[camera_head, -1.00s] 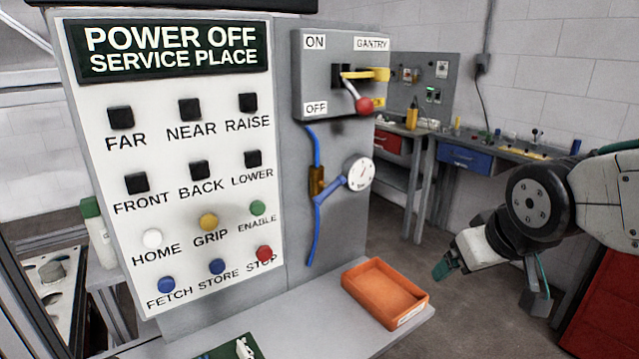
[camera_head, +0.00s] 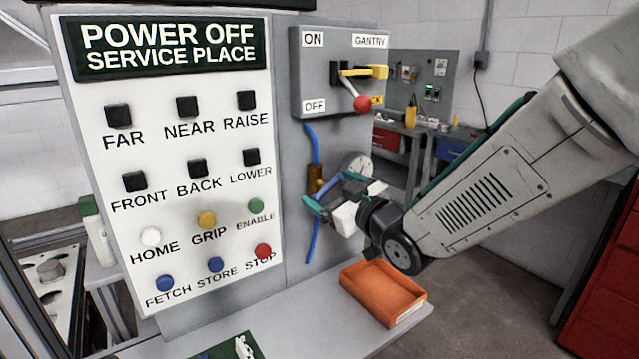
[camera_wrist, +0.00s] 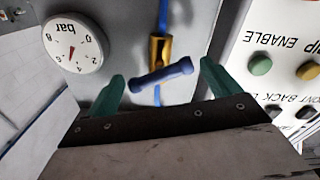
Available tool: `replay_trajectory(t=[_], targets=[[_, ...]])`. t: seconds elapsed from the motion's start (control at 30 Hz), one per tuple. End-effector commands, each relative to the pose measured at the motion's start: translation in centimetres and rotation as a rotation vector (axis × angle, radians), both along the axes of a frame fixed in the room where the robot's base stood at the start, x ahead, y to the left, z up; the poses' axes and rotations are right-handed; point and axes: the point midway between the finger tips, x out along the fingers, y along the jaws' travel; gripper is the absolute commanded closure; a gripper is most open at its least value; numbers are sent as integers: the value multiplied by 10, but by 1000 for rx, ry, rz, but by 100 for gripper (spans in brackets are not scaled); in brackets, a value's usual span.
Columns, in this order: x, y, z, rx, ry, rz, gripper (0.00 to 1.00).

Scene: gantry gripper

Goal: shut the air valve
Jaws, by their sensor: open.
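The air valve has a brass body (camera_head: 316,187) on a blue hose at the panel's side. In the wrist view the brass body (camera_wrist: 159,49) shows above its blue lever (camera_wrist: 165,75). The lever lies crosswise to the hose, slightly tilted. My gripper (camera_head: 327,193) is at the valve, with its teal fingers apart. In the wrist view my gripper (camera_wrist: 160,77) has one finger on each side of the lever, with gaps to both. Whether the fingers reach past the lever in depth is unclear. In the head view my gripper partly covers the lever.
A round pressure gauge (camera_wrist: 73,42) with a red needle sits close beside the valve. The button panel (camera_head: 190,170) is to the left. A red-knobbed switch lever (camera_head: 362,103) is above. An orange tray (camera_head: 383,292) stands on the shelf below my gripper.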

Motion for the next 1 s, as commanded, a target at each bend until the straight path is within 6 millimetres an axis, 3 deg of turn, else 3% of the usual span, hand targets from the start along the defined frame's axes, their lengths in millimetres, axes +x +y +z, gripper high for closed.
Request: replay_trajectory(t=[0.3, 0.63, 0.77, 1.0], targets=[[35, 23, 0, -1, 1, 0, 11], [39, 26, 0, -1, 1, -2, 11], [39, 26, 0, -1, 1, -2, 44], [39, 26, 0, 8, 8, -2, 44]])
